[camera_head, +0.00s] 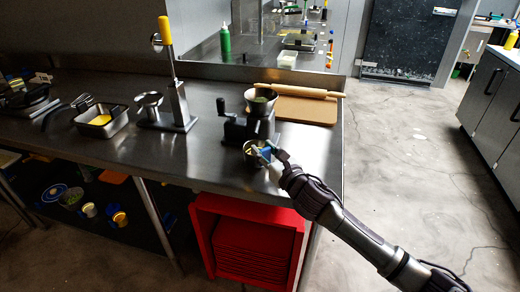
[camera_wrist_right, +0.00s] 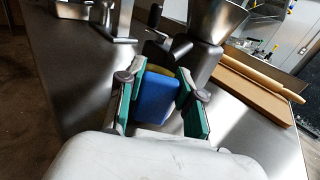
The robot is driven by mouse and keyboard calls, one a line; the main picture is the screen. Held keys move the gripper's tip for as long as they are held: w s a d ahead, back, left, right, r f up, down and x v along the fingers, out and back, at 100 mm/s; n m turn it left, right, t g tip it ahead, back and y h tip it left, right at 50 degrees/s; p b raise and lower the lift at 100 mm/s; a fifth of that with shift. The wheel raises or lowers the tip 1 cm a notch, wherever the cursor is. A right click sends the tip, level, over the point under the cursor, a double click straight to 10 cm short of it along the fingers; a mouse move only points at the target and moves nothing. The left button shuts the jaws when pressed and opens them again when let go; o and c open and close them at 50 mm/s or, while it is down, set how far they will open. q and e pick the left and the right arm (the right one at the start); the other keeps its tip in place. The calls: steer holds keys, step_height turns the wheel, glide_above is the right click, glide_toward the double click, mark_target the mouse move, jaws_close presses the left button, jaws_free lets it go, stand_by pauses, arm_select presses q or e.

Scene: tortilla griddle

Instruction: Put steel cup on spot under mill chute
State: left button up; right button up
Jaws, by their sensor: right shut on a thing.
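The steel cup (camera_head: 249,158) is at the front of the steel table, just in front of the dark mill (camera_head: 262,124) with its grey hopper on top. My right gripper (camera_head: 269,154) comes in from the right and is shut on the cup's blue grip. In the right wrist view the blue grip (camera_wrist_right: 160,97) sits between the gripper's green pads (camera_wrist_right: 164,105), and it hides most of the cup. The cup looks upright and close under the mill's front; I cannot tell whether it touches the table. The spot under the chute is hidden. My left gripper is not in view.
A wooden board (camera_head: 305,110) with a rolling pin (camera_head: 300,90) lies right of the mill. A tortilla press (camera_head: 178,105) and a steel tray (camera_head: 101,121) stand to the left. A red crate (camera_head: 205,232) is below the table front. Table between press and mill is clear.

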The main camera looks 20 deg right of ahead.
steer(key=w, duration=0.1)
steer(key=w+f, duration=0.1)
steer(key=shift+w+a+f, duration=0.3)
steer(key=shift+s, duration=0.1)
steer(key=shift+d+r, duration=0.1)
steer(key=o, duration=1.1)
steer(key=shift+f, duration=0.2)
steer(key=shift+o, duration=0.2)
steer(key=shift+r, duration=0.2)
steer(key=s, duration=0.3)
steer(key=s+d, duration=0.1)
steer(key=s, duration=0.3)
steer(key=s+d+b, duration=0.1)
steer(key=s, duration=0.2)
steer(key=shift+s+f, duration=0.15)
steer(key=shift+s, duration=0.2)
steer(key=shift+s+d, duration=0.15)
steer(key=shift+s, duration=0.4)
